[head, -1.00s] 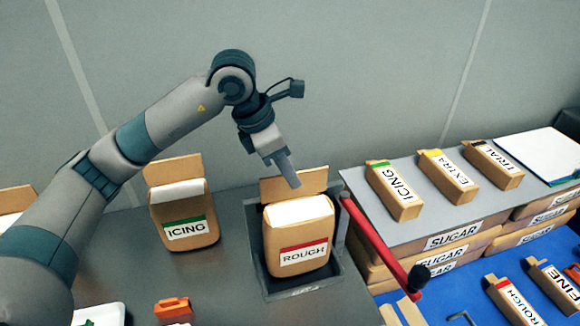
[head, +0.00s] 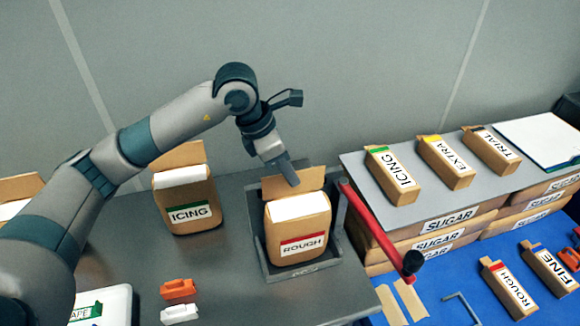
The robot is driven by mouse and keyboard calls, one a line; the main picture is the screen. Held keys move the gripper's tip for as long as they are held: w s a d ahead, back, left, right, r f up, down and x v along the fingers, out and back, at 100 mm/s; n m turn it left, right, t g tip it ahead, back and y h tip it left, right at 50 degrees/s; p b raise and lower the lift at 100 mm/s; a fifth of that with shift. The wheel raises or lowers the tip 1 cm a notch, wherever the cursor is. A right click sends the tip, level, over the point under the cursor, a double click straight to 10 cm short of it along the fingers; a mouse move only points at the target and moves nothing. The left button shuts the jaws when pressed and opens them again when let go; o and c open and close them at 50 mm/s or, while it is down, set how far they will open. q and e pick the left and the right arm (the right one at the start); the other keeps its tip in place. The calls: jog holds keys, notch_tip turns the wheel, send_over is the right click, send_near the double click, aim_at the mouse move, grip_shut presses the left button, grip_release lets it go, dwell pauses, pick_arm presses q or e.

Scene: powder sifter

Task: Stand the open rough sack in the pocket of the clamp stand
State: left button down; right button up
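The rough sack (head: 299,241) is a brown bag with a white top and a red-striped ROUGH label. It stands upright in the pocket of the grey clamp stand (head: 331,273), its back flap raised. A red lever (head: 372,222) with a black knob is at the stand's right side. My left gripper (head: 289,177) is at the sack's back flap, pointing down. Its fingers show as one narrow shape, so I cannot tell whether they are open or touch the flap. My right gripper is not in view.
An icing sack (head: 187,208) stands left of the clamp stand. Orange (head: 178,289) and white (head: 180,313) clips lie in front, near a white box (head: 103,304). More cartons lie on the blue surface (head: 448,290).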

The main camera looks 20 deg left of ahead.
pick_arm(q)
jog(key=shift+w, duration=0.1)
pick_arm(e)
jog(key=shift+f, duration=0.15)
pick_arm(q)
jog(key=c, duration=2.1)
grip_release()
jog(key=shift+f, duration=0.1)
jog(key=shift+o, duration=0.6)
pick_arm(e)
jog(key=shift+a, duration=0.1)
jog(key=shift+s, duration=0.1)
